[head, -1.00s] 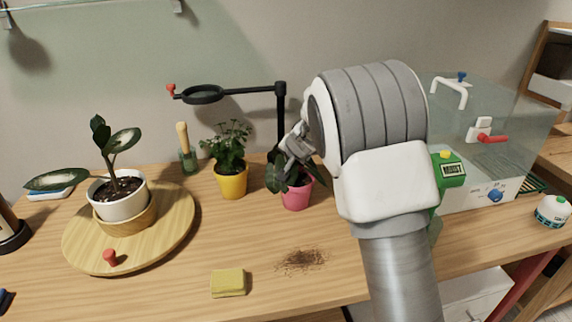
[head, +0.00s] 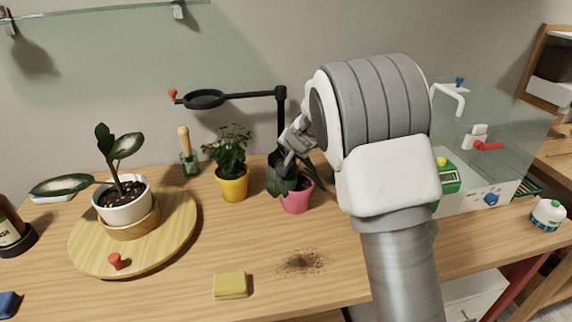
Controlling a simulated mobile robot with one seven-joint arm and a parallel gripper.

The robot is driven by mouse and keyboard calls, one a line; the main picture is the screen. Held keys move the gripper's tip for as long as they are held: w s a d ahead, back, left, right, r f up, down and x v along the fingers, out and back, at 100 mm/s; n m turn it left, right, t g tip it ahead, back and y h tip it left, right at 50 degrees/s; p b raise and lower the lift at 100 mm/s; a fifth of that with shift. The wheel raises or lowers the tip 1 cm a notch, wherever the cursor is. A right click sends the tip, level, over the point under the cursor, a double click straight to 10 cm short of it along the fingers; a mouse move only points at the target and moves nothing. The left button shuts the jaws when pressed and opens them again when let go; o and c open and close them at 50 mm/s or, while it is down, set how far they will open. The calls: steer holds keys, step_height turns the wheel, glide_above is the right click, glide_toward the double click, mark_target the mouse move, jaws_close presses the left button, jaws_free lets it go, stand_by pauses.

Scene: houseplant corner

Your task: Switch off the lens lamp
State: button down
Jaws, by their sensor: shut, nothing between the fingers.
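The lens lamp (head: 245,96) stands at the back of the table, with a black post, a level black arm and a round lens ring (head: 204,99) at its left end. A small red knob (head: 173,95) sits at the ring's far left. No light shows under the ring. My gripper (head: 284,163) is shut and empty, in front of the lamp's post and just above the pink pot's plant. My arm hides part of the table behind it, and the lamp's base is hidden by the plants and gripper.
A yellow pot (head: 233,188) and a pink pot (head: 297,201) with plants stand below the lamp. A white pot (head: 126,207) stands on a round wooden turntable (head: 172,245) at left. A sponge (head: 230,286) and spilled soil (head: 303,263) lie in front. A clear case (head: 485,130) stands right.

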step_height(320, 180, up, 4)
steer(key=p, duration=0.2)
steer(key=shift+p, duration=0.35)
steer(key=s+d+r+n+g+y+p, duration=0.1)
steer(key=s+d+r+n+p, duration=0.15)
steer(key=s+r, duration=0.75)
steer(key=s+d+r+n+g+p, duration=0.15)
steer(key=s+d+r, duration=0.25)
steer(key=s+r, duration=0.5)
steer(key=s+d+h+p, duration=0.1)
steer(key=s+d+p, duration=0.1)
steer(key=s, duration=1)
steer(key=s+d+n+h+p, duration=0.1)
steer(key=s+d, duration=0.4)
steer(key=s, duration=0.7)
steer(key=shift+s+d+f+n+g+h+p, duration=0.3)
steer(key=shift+s+f+g+h+p, duration=0.1)
steer(key=shift+h+p, duration=0.35)
